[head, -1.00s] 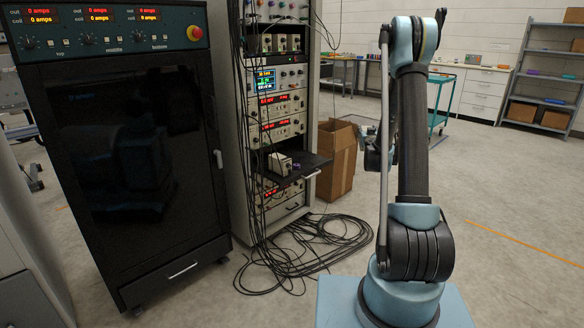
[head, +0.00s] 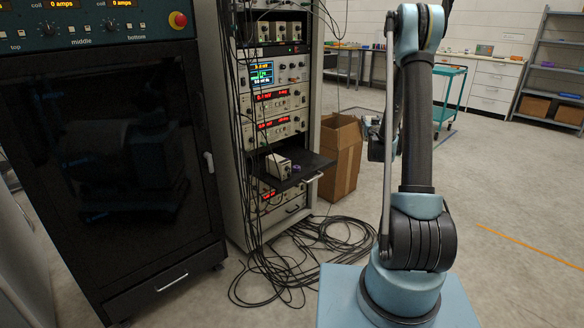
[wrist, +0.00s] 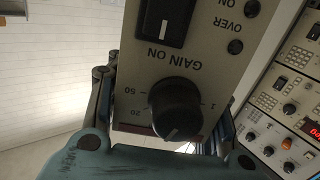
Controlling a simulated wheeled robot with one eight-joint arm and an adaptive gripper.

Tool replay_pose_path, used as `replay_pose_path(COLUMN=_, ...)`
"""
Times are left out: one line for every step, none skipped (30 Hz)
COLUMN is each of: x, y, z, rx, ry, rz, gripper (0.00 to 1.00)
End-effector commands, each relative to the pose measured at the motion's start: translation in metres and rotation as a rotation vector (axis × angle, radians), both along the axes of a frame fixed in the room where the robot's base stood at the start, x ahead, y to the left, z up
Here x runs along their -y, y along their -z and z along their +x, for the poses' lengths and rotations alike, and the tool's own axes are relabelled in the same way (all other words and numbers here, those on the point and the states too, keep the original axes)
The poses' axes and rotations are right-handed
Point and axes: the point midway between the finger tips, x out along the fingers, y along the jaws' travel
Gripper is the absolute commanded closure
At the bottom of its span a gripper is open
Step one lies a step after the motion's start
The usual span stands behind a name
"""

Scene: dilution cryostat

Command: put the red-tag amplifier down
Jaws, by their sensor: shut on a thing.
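My gripper (wrist: 162,125) is shut on a grey-beige amplifier (wrist: 205,62), with its fingers on either side of the box. In the wrist view the amplifier's front panel is close up, with its lettering upside down: a black gain knob, a black rocker switch and small dark buttons. A dark reddish strip shows along its lower edge; I cannot tell if this is the tag. In the head view my gripper is mostly hidden behind my arm. A pulled-out black shelf (head: 310,166) on the instrument rack (head: 232,150) bears another small beige box (head: 279,166) and a small purple item (head: 296,168).
A dark cabinet (head: 120,220) with a red button stands left of the rack. Black cables (head: 300,255) lie coiled on the floor before the rack. A cardboard box (head: 341,150) stands to its right. A teal cart (head: 450,95) is farther back. The floor at right is clear.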

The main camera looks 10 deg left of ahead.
Motion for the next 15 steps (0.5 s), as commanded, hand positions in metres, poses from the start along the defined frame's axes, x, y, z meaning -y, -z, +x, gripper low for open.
replay_pose_path(x=0.000, y=0.000, z=0.000, rx=0.000, ry=0.000, rz=0.000, gripper=0.96)
replay_pose_path(x=0.000, y=0.000, z=0.000, rx=0.000, ry=0.000, rz=0.000, gripper=0.96)
replay_pose_path(x=0.000, y=0.000, z=0.000, rx=0.000, ry=0.000, rz=0.000, gripper=0.96)
replay_pose_path(x=0.000, y=0.000, z=0.000, rx=0.000, ry=0.000, rz=0.001, gripper=0.96)
replay_pose_path(x=0.000, y=0.000, z=0.000, rx=0.000, ry=0.000, rz=0.001, gripper=0.96)
replay_pose_path(x=0.000, y=0.000, z=0.000, rx=0.000, ry=-0.001, rz=0.001, gripper=0.96)
replay_pose_path(x=-0.001, y=0.000, z=0.001, rx=0.000, ry=-0.003, rz=0.001, gripper=0.96)
replay_pose_path(x=-0.003, y=0.001, z=0.002, rx=-0.001, ry=-0.007, rz=0.001, gripper=0.96)
replay_pose_path(x=-0.007, y=0.002, z=0.003, rx=-0.002, ry=-0.017, rz=0.000, gripper=0.96)
replay_pose_path(x=-0.011, y=0.003, z=0.006, rx=-0.004, ry=-0.030, rz=0.000, gripper=0.96)
replay_pose_path(x=-0.016, y=0.005, z=0.008, rx=-0.006, ry=-0.045, rz=0.000, gripper=0.96)
replay_pose_path(x=-0.025, y=0.007, z=0.012, rx=-0.008, ry=-0.072, rz=0.000, gripper=0.96)
replay_pose_path(x=-0.033, y=0.009, z=0.016, rx=-0.010, ry=-0.096, rz=-0.002, gripper=0.96)
replay_pose_path(x=-0.042, y=0.012, z=0.020, rx=-0.012, ry=-0.125, rz=-0.001, gripper=0.96)
replay_pose_path(x=-0.057, y=0.016, z=0.026, rx=-0.016, ry=-0.168, rz=-0.002, gripper=0.96)
